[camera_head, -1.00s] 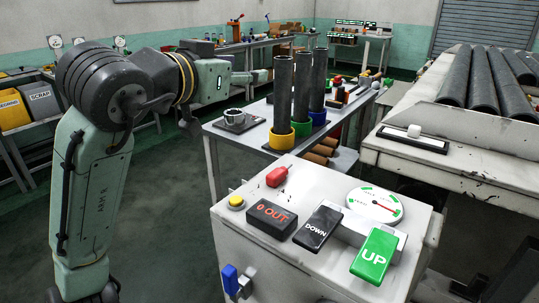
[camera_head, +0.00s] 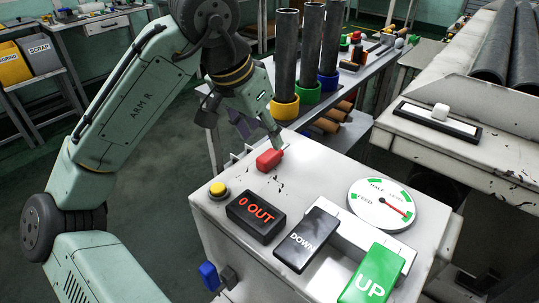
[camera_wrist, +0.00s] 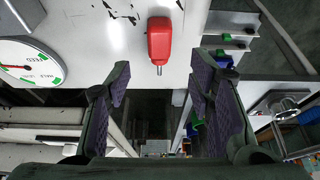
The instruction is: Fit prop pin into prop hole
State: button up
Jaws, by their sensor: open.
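The prop pin appears to be the red-handled piece (camera_head: 269,160) lying on the top of the white console (camera_head: 300,178). In the wrist view the red handle (camera_wrist: 159,40) shows with a short metal shank pointing toward my gripper. My gripper (camera_head: 262,134) is just behind and above the pin, over the console's far edge. In the wrist view its two dark padded fingers (camera_wrist: 159,72) are apart with nothing between them, and the pin is ahead of the gap. I cannot make out the prop hole in either view.
The console carries a yellow button (camera_head: 217,190), a "0 OUT" display (camera_head: 256,216), DOWN (camera_head: 306,240) and UP (camera_head: 372,276) keys and a dial (camera_head: 382,205). Behind it, dark tubes (camera_head: 287,60) stand in coloured cups. A roller bench (camera_head: 480,150) is at the right.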

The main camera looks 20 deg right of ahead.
aim_at(269, 154)
jog(key=shift+p+x, duration=0.65)
jog(key=shift+x, duration=2.75)
jog(key=shift+s+a, duration=0.2)
grip_shut()
